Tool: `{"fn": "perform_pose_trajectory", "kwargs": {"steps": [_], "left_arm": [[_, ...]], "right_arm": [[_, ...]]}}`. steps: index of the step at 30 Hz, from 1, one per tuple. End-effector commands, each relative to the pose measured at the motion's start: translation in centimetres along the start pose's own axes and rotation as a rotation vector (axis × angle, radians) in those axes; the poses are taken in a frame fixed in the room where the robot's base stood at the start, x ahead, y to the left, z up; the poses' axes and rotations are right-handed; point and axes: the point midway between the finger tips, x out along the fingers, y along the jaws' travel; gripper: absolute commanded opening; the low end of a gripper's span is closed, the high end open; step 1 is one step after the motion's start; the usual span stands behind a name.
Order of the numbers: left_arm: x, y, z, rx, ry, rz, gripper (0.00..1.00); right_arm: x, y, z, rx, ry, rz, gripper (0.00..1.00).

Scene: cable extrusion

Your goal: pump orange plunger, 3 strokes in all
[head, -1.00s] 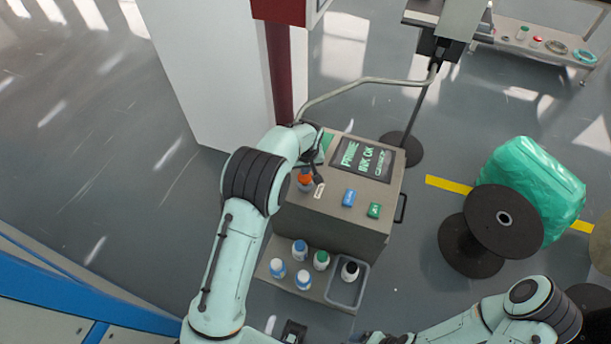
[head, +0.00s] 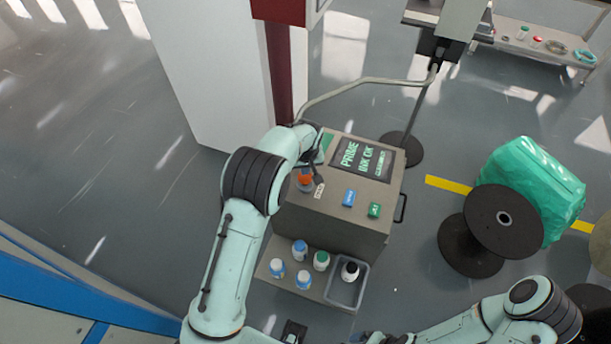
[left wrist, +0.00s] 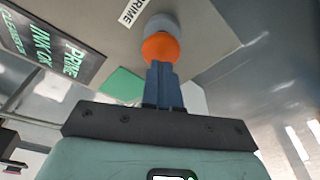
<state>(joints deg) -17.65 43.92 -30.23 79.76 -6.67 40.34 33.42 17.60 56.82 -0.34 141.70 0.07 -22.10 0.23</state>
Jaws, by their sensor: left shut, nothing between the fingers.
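The orange plunger (head: 305,179) stands on the sloped top of the grey machine, next to a PRIME label (head: 319,190). In the left wrist view its round orange cap (left wrist: 160,47) sits on a grey collar, right at my fingertips. My left gripper (head: 316,178) is shut and empty, with its fingers together (left wrist: 160,72) at the cap. I cannot tell whether they touch it. The screen (head: 364,158) reads PRIME and INK OK. My right arm comes in at the lower right; its gripper is at the bottom edge and too cut off to read.
A blue button (head: 349,197) and a green button (head: 374,210) sit right of the plunger. Several small bottles (head: 300,250) and a grey tray (head: 345,292) stand on the lower shelf. A bent rail (head: 365,80) runs behind. A black spool (head: 490,230) stands at right.

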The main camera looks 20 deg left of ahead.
Motion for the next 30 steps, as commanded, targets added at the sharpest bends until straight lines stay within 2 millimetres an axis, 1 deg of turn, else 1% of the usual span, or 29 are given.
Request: {"fn": "perform_pose_trajectory", "kwargs": {"steps": [14, 30], "left_arm": [[0.1, 0.0, 0.0, 0.0, 0.0, 0.0, 0.0], [2.1, 0.0, 0.5, 0.0, -0.001, 0.0, 0.0]], "right_arm": [[0.1, 0.0, 0.0, 0.0, 0.0, 0.0, 0.92], [1.1, 0.5, 0.3, 0.002, -0.006, 0.002, 0.92]]}}
